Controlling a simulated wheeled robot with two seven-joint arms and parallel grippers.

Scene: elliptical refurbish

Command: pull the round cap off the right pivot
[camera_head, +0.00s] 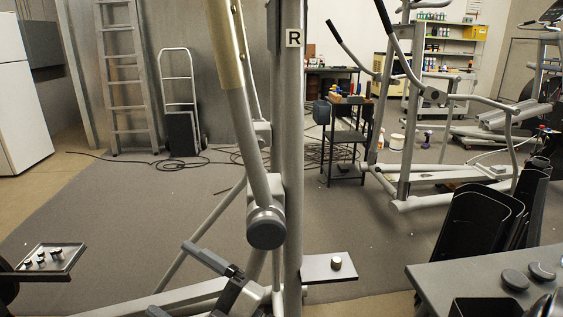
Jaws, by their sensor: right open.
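The round cap (267,228) is a dark grey disc on the end of the pivot, at the lower end of the sloping grey arm near the picture's middle. It is seated on the pivot. A white label with the letter R (293,38) is on the upright post beside it. My right gripper (174,280) is below and to the left of the cap, with its fingers apart, pointing left. It appears empty and shows a gap from the cap. My left gripper is not in view.
A tray (70,257) with small parts is at the left. A grey table (450,280) with dark discs (515,279) is at the lower right.

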